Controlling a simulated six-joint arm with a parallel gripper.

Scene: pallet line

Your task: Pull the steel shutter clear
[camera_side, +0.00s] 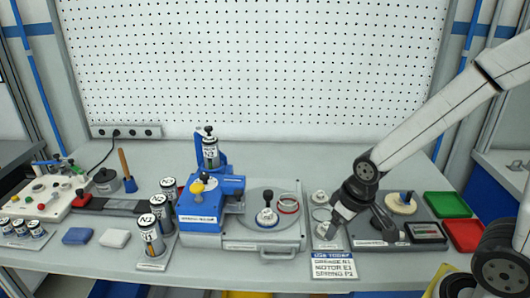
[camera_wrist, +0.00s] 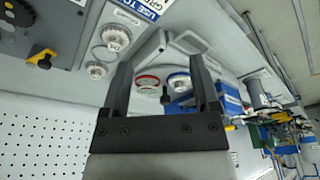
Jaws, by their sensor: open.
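My gripper (camera_side: 362,230) is open and empty at the right of the bench, above the strip of small round parts and the dark tray. In the wrist view its two fingers (camera_wrist: 161,70) stand wide apart with nothing held. A light grey metal base (camera_side: 290,241) with a front handle (camera_side: 258,248) lies left of the gripper, beside a blue fixture (camera_side: 203,212). A round disc with a black knob (camera_side: 266,217) and a red ring (camera_side: 288,203) sit on the base. I cannot tell for sure which part is the steel shutter.
A canister (camera_side: 210,152) stands upright in the blue fixture. Several canisters (camera_side: 150,236) stand to its left. A sign (camera_side: 333,266) reads grease N1, motor E1, spring P2. Green (camera_side: 446,205) and red (camera_side: 467,234) trays lie at the right. A pegboard (camera_side: 255,70) closes the back.

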